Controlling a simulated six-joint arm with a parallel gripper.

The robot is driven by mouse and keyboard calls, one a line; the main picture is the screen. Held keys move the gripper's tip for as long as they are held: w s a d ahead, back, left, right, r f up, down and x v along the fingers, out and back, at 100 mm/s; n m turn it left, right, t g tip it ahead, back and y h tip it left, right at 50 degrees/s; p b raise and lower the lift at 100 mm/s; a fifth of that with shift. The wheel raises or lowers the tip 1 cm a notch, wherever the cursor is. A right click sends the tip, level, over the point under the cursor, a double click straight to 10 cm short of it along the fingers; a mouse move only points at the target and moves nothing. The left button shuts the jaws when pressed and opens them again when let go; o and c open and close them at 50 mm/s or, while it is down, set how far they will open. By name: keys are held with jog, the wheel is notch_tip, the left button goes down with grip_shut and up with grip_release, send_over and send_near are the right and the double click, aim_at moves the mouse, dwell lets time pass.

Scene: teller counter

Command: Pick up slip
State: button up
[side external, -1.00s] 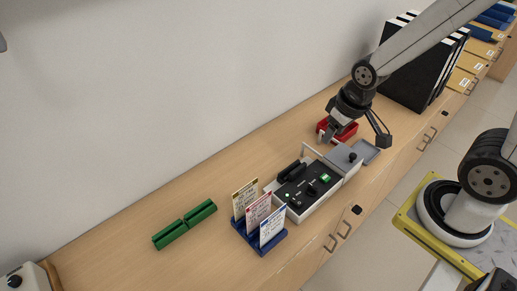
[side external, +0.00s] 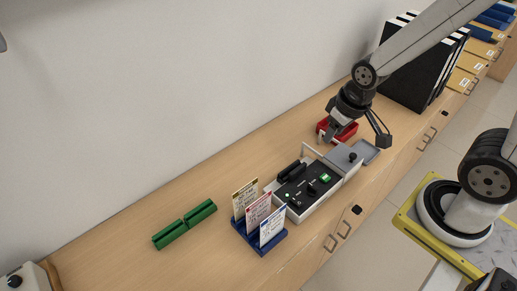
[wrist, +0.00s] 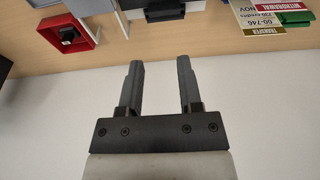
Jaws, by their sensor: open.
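Three upright slips stand in a blue rack (side external: 262,243): a tan-headed slip (side external: 244,198), a red-headed slip (side external: 258,212) and a blue-headed slip (side external: 272,228). In the wrist view the tan-headed slip, reading TRANSFER (wrist: 262,30), and part of the red-headed one, reading WITHDRAWAL (wrist: 287,5), show at the upper right, cut by the frame. My gripper (side external: 331,133) is up and to the right of the rack in the side view, by the red tray. In the wrist view my gripper (wrist: 159,66) has its two fingers apart with nothing between them.
A machine with a black panel (side external: 305,193) stands between the rack and the red tray (side external: 350,129). A green holder (side external: 184,225) lies left of the rack, with bare counter around it. Black binders (side external: 411,72) stand at the far right. A wall runs behind the counter.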

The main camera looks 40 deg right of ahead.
jog(key=m+g+y, duration=0.3)
jog(key=m+y, duration=0.2)
jog(key=m, duration=1.3)
send_near(257, 205)
jog(key=x, duration=0.3)
jog(key=shift+s+a+f+h, duration=0.15)
jog(key=shift+a+f, duration=0.1)
jog(key=shift+f, duration=0.2)
jog(key=shift+a+f+h, duration=0.15)
jog(key=shift+a+f, duration=0.15)
jog(key=shift+f, duration=0.15)
jog(key=shift+f, duration=0.1)
jog(key=shift+x, duration=2.5)
jog(key=shift+w, duration=0.2)
grip_shut()
